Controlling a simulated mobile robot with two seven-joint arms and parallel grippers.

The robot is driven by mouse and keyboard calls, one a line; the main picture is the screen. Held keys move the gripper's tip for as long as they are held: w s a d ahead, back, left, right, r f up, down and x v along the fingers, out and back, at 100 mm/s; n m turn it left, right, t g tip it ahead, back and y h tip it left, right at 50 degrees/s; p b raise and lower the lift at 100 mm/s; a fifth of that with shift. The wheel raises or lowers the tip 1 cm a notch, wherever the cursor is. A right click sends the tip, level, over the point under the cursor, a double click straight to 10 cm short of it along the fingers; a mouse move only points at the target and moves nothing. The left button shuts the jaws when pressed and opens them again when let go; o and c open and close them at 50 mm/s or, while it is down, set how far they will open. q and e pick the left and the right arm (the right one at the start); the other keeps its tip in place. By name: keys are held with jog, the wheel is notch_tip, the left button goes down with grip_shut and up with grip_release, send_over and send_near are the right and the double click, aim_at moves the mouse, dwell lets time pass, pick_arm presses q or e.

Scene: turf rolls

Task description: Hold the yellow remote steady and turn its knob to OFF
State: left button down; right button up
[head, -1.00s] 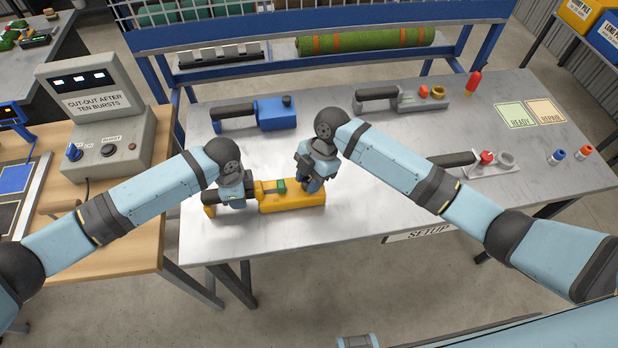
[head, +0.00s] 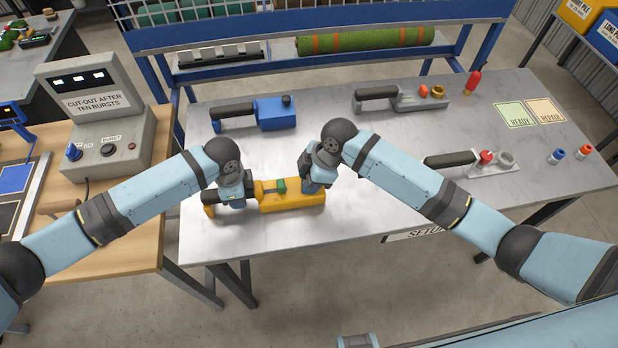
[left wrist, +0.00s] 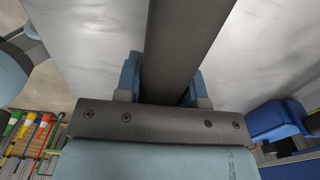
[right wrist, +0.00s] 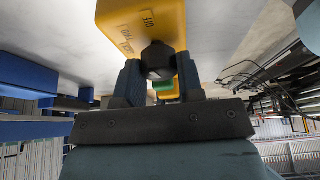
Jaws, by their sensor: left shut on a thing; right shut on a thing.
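The yellow remote (head: 275,202) lies on the metal table, its dark handle to the left and a green part on top. It also shows in the right wrist view (right wrist: 140,25), with partly legible lettering on its face. My left gripper (head: 232,202) is shut on the remote's dark handle (left wrist: 185,45). My right gripper (head: 316,186) is at the remote's right end. In the right wrist view its fingers (right wrist: 160,82) are shut on the dark knob (right wrist: 158,60). The knob's pointer and setting cannot be made out.
A blue tool (head: 275,113) lies behind the remote, and grey tools (head: 415,101) (head: 485,168) lie to the right. A control box (head: 98,105) stands on the wooden table at left. The metal table's front is clear.

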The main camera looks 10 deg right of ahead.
pick_arm(q)
jog(key=shift+s+a+f, duration=0.1)
jog(key=shift+s+f, duration=0.05)
jog(key=shift+f, duration=0.1)
pick_arm(e)
jog(key=shift+m+t, duration=0.5)
jog(key=shift+m, duration=0.7)
jog(key=o, duration=0.9)
jog(key=shift+r, duration=0.1)
jog(key=v, duration=1.2)
jog(key=shift+s+a, duration=0.1)
jog(key=shift+s, duration=0.05)
